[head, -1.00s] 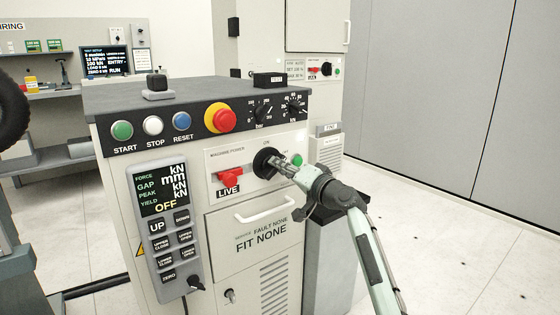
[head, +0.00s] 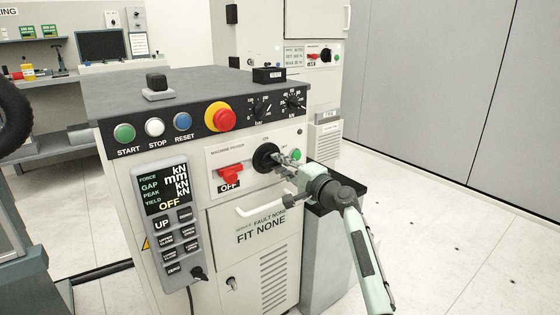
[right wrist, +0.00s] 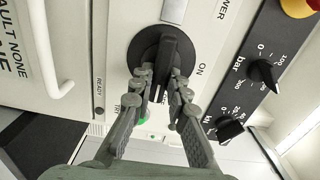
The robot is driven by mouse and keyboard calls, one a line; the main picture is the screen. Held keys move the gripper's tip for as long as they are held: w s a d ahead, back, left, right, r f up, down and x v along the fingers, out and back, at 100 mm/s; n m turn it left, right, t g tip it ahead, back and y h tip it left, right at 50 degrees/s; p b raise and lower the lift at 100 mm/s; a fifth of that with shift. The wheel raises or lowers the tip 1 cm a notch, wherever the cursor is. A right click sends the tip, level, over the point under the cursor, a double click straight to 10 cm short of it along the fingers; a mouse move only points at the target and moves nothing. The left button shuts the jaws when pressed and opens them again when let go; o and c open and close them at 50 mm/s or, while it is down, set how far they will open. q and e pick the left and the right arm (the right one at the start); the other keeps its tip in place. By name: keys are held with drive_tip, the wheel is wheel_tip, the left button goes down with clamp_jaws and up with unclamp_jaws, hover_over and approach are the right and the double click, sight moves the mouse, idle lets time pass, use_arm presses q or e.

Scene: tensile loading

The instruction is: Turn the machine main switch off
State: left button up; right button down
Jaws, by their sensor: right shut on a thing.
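The machine main switch (head: 266,156) is a round black rotary knob on the white MACHINE POWER panel of the console. It also shows in the right wrist view (right wrist: 165,50), where its bar handle sits between my fingers. My right gripper (head: 284,160) is shut on the switch handle; its fingers show on both sides of it in the right wrist view (right wrist: 160,85). The label beside the red tag (head: 231,174) reads OFF. My left gripper is not in view.
A red and yellow emergency stop (head: 220,117) and the START, STOP and RESET buttons (head: 155,127) line the console's upper edge. A white drawer handle (head: 262,206) is just below my right gripper. A grey pendant (head: 166,225) hangs at the left. Floor at right is clear.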

drive_tip(key=shift+f, duration=0.1)
idle(0.3)
drive_tip(key=c, duration=1.5)
unclamp_jaws()
drive_tip(key=v, duration=1.2)
